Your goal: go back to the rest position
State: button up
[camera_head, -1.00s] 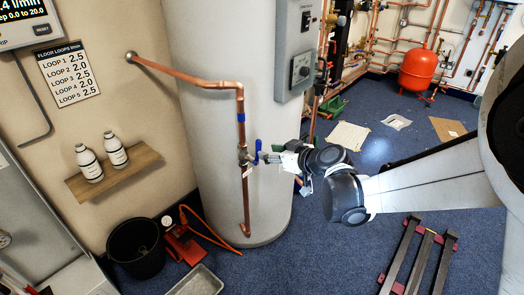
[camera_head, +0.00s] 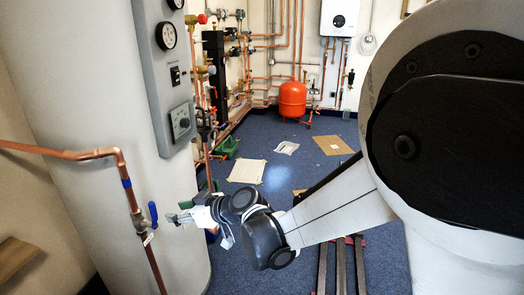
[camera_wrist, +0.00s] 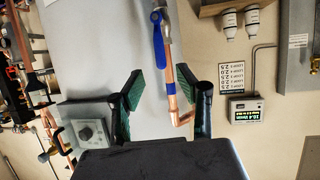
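My gripper (camera_head: 176,217) is close to the valve with the blue lever (camera_head: 153,212) on the copper pipe (camera_head: 128,190), with a small gap between them. In the wrist view my gripper (camera_wrist: 160,82) has its two green-padded fingers spread apart with nothing held between them. The blue lever (camera_wrist: 158,40) and the pipe (camera_wrist: 173,60) show beyond the fingertips. The lever stands roughly along the pipe. My arm stretches in from the right of the head view.
The large white cylinder (camera_head: 75,90) stands close to my gripper, with a grey control panel (camera_head: 165,80) on its side. A red tank (camera_head: 292,100) and copper pipework stand at the back wall. Cardboard sheets (camera_head: 247,171) lie on the blue floor. Dark rails (camera_head: 340,265) lie below my arm.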

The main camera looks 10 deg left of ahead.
jog(key=d+r+m+t+h+p, duration=0.15)
jog(key=d+r, duration=0.25)
jog(key=d, duration=0.5)
jog(key=d+r+m+t+h+p, duration=0.1)
jog(key=d+r+m+h+p, duration=0.15)
jog(key=d+r, duration=0.45)
jog(key=d+r+m+t+h+p, duration=0.1)
jog(key=d+r+m, duration=0.15)
jog(key=d, duration=0.85)
jog(key=s+d+r+m+h+p, duration=0.1)
jog(key=s+d+m+h+p, duration=0.1)
jog(key=s+d, duration=0.3)
jog(key=s+d+r+m+h+p, duration=0.1)
jog(key=s+d+m+h+p, duration=0.1)
jog(key=d, duration=1.2)
jog(key=s+d+r+m+t+h+p, duration=0.1)
jog(key=s+d+m+h+p, duration=0.1)
jog(key=s+d+m+h, duration=0.2)
jog(key=s+d+m, duration=0.1)
jog(key=s+d, duration=0.2)
jog(key=d, duration=0.2)
jog(key=shift+s+d, duration=0.4)
jog(key=shift+m, duration=0.25)
jog(key=shift+c, duration=0.5)
